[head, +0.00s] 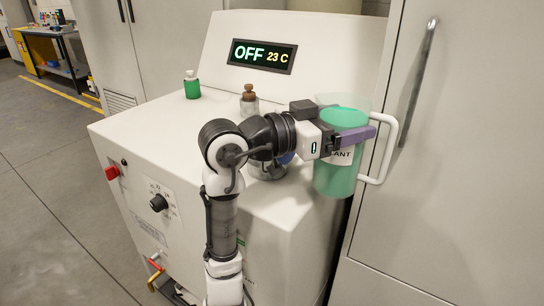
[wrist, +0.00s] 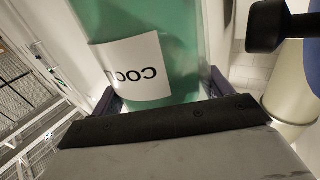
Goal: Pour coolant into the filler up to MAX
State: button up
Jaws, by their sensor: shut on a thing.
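A clear jug (head: 334,178) with a white handle holds green liquid and bears a white label, partly hidden, ending in "ANT". My gripper (head: 345,140) is shut around the jug's upper body. The jug looks upright at the machine's right edge; I cannot tell whether it touches anything. In the wrist view the jug (wrist: 185,45) fills the middle, its label reading "COO", between my fingers. A metallic round fitting (head: 268,171) on the machine top, possibly the filler, is mostly hidden behind my arm. No MAX mark is legible.
The white machine (head: 130,135) has a display (head: 262,56) reading OFF 23 C. A tall cabinet (head: 460,170) stands close right of the jug. The top's left part is mostly clear.

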aim_at(327, 98)
jog(key=shift+a+r, duration=0.15)
jog(key=shift+r, duration=0.05)
jog(key=shift+w+a+r+n+t+h+p, duration=0.15)
jog(key=shift+a+r+n+h+p, duration=0.1)
jog(key=shift+r+n+p, duration=0.3)
jog(key=shift+w+a+r+n+t+h+p, duration=0.15)
jog(key=shift+a+r+n+h+p, duration=0.15)
jog(key=shift+r+p, duration=0.35)
jog(key=shift+w+a+r+n+t+h+p, duration=0.4)
jog(key=shift+a+r+n, duration=0.2)
jog(key=shift+n, duration=0.55)
jog(key=shift+w+a+r+n+t+h+p, duration=0.25)
jog(key=shift+w+a+r+n+t+p, duration=0.25)
jog(key=shift+n, duration=0.4)
jog(key=shift+w+a+r+n+t+p, duration=0.2)
jog(key=shift+a+r+n+t+p, duration=0.15)
jog(key=shift+n+p, duration=0.3)
jog(key=shift+w+a+n, duration=0.1)
jog(key=shift+a+n, duration=0.1)
jog(key=shift+n, duration=0.05)
jog(key=shift+w+a+r+n+t+p, duration=0.15)
jog(key=shift+r+n+t+p, duration=0.3)
jog(key=shift+n+t+p, duration=0.55)
jog(key=shift+w+a+r+n+t+p, duration=0.15)
jog(key=shift+r+n+t+p, duration=0.35)
jog(key=shift+n+p, duration=0.85)
jog(key=shift+a+f+n+t+p, duration=0.1)
jog(key=shift+f+n+t+p, duration=0.15)
jog(key=shift+n+t+p, duration=0.35)
dwell(0.7)
